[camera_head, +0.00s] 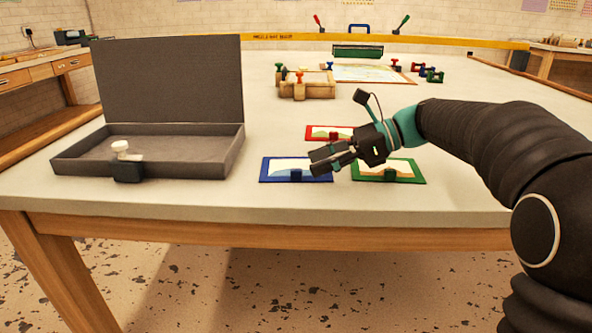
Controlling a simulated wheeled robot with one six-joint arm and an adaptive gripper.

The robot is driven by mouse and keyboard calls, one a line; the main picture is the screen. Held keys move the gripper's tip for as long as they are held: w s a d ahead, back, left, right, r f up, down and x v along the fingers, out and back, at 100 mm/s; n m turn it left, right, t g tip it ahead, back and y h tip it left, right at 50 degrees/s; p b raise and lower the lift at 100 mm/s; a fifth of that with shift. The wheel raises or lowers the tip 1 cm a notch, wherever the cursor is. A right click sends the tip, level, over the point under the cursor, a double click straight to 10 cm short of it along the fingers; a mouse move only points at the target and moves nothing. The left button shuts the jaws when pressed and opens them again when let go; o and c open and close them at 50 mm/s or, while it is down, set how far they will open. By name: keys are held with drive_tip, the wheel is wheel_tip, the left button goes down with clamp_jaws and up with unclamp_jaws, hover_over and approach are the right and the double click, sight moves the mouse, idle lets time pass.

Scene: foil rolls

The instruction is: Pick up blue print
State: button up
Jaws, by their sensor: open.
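The blue print (275,175) is a small blue-framed card with a pale picture. A red-framed print (315,130) lies behind, partly hidden by my gripper.
An open grey box (225,158) with a raised lid stands at the left, with a white-knobbed dark piece on its front wall. A wooden block with coloured knobs (308,88) stands farther back. The table (240,202) is clear along its front edge.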

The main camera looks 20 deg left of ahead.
sight(298, 170)
drive_tip(key=x, duration=0.5)
drive_tip(key=shift+s, duration=0.1)
clamp_jaws()
